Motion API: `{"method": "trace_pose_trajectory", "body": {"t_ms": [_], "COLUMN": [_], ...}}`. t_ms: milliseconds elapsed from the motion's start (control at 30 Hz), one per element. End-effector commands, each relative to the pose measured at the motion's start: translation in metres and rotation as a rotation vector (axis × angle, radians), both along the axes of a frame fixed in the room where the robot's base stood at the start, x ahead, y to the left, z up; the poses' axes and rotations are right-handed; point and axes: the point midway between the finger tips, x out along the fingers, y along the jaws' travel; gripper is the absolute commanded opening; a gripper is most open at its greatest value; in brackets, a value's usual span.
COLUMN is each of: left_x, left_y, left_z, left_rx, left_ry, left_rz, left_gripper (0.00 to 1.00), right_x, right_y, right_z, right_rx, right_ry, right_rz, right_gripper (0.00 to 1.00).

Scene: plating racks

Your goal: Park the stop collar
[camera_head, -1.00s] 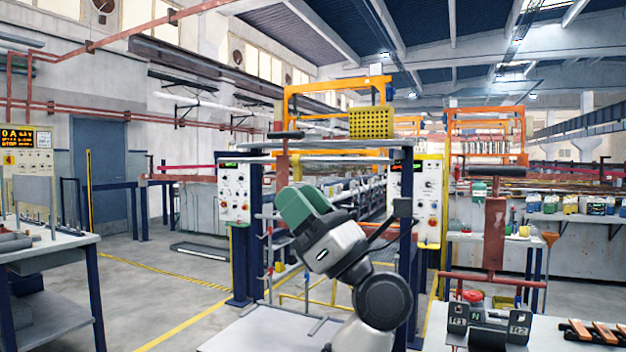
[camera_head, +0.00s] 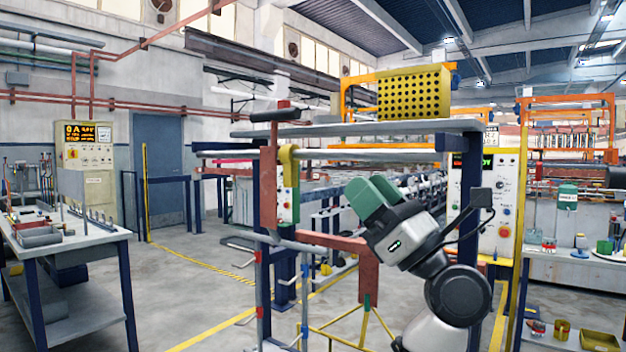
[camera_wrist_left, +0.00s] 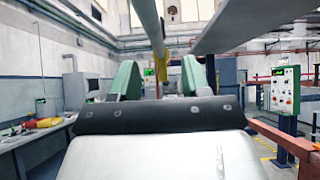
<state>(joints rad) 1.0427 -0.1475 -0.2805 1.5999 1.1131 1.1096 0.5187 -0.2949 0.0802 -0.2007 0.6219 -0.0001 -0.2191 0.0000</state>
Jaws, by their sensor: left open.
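A yellow piece (camera_head: 288,155), which looks like the stop collar, sits around the horizontal grey rail (camera_head: 365,156) near its left part. In the left wrist view the yellow piece (camera_wrist_left: 161,66) shows on the rail between my two green fingers, some way beyond them. My left gripper (camera_head: 371,198) is open and empty, below the rail and to the right of the collar, apart from both. In the left wrist view a dark edge hides the finger bases. My right gripper is not in view.
A shelf board (camera_head: 370,128) with a yellow perforated box (camera_head: 414,93) lies above the rail. A red-brown frame (camera_head: 268,185) stands beside the collar and runs behind my gripper. A control box (camera_head: 488,200) is at right, a workbench (camera_head: 75,262) at left.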

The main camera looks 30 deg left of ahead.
Motion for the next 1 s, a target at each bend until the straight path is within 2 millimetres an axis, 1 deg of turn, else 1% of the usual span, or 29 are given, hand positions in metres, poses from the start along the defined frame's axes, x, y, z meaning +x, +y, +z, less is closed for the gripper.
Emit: {"method": "trace_pose_trajectory", "body": {"t_ms": [33, 167, 500, 600, 700, 833, 1000], "left_x": [0.000, 0.002, 0.006, 0.008, 0.009, 0.010, 0.010], "left_y": [0.003, 0.017, 0.087, 0.104, 0.117, 0.125, 0.128], "left_z": [0.000, 0.000, 0.001, 0.001, 0.001, 0.007, 0.009], "left_rx": [0.000, 0.002, 0.002, 0.002, 0.002, 0.001, 0.000], "left_ry": [0.000, 0.001, 0.001, 0.001, 0.001, 0.001, 0.001], "left_rz": [0.001, 0.004, 0.005, 0.004, 0.003, 0.001, 0.001], "left_gripper": [0.47, 0.47, 0.47, 0.47, 0.47, 0.47, 0.47], "right_x": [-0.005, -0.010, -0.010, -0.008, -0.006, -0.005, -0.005], "right_y": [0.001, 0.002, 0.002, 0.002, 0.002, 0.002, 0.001], "right_z": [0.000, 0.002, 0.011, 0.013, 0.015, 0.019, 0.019], "right_rx": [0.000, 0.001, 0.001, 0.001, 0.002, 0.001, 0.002], "right_ry": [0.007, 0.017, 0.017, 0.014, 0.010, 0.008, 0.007], "right_rz": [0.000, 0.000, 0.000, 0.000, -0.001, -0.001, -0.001], "right_gripper": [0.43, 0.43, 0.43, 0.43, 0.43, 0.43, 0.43]}}
